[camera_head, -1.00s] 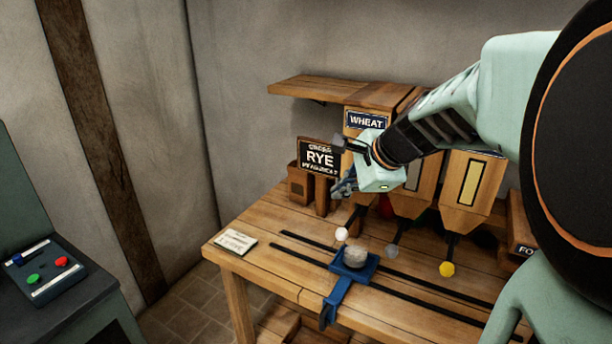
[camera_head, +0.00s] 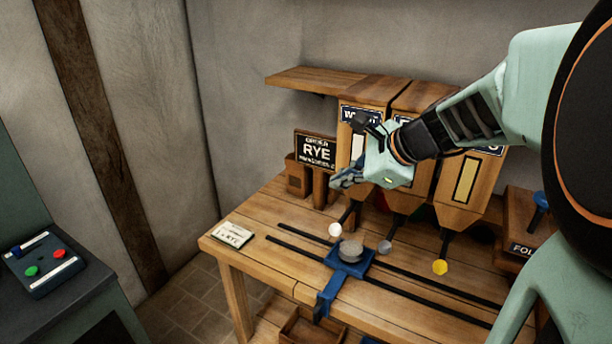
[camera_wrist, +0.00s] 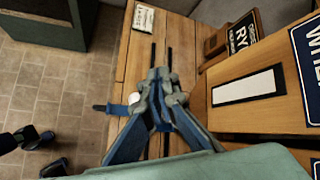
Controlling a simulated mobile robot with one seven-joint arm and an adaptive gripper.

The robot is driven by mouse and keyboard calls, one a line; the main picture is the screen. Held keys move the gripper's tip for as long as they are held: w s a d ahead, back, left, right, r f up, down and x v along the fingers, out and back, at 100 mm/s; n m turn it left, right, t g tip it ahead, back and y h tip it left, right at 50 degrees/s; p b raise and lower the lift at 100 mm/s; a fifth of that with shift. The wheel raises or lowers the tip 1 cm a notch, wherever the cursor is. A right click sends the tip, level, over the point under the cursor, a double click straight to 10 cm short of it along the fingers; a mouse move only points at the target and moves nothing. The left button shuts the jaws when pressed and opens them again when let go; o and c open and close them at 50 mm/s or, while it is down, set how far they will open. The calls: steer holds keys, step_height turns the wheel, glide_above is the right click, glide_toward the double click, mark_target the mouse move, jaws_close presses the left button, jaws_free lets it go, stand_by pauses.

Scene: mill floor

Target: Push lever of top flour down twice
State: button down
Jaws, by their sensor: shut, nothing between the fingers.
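The order sign (camera_head: 317,151) reads RYE. The wheat hopper (camera_head: 357,144) stands left in a row of three; my arm hides the other labels. Levers below them end in a white knob (camera_head: 335,230), a grey knob (camera_head: 385,247) and a yellow knob (camera_head: 440,267). My gripper (camera_head: 345,180) is shut and empty, in front of the wheat hopper and above the white knob, apart from it. In the wrist view my shut fingers (camera_wrist: 161,78) point over the bench, with the white knob (camera_wrist: 134,98) showing just left of them.
A blue carriage (camera_head: 329,284) with a round grey bowl (camera_head: 350,249) sits on black rails on the wooden bench (camera_head: 262,262). A card (camera_head: 232,235) lies at the bench's left. A console (camera_head: 46,272) with coloured buttons stands at far left. A box with a blue knob (camera_head: 540,199) is at right.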

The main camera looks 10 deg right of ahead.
steer(key=b, duration=0.7)
glide_above(340, 232)
steer(key=shift+w+a+f, duration=0.15)
steer(key=shift+w+f, duration=0.05)
steer(key=shift+f, duration=1.95)
steer(key=shift+w+a+f, duration=0.1)
steer(key=shift+w+f, duration=0.05)
steer(key=shift+f, duration=1.95)
steer(key=shift+f+b, duration=0.3)
steer(key=shift+f, duration=0.15)
steer(key=shift+f+b, duration=2.1)
steer(key=shift+f, duration=0.35)
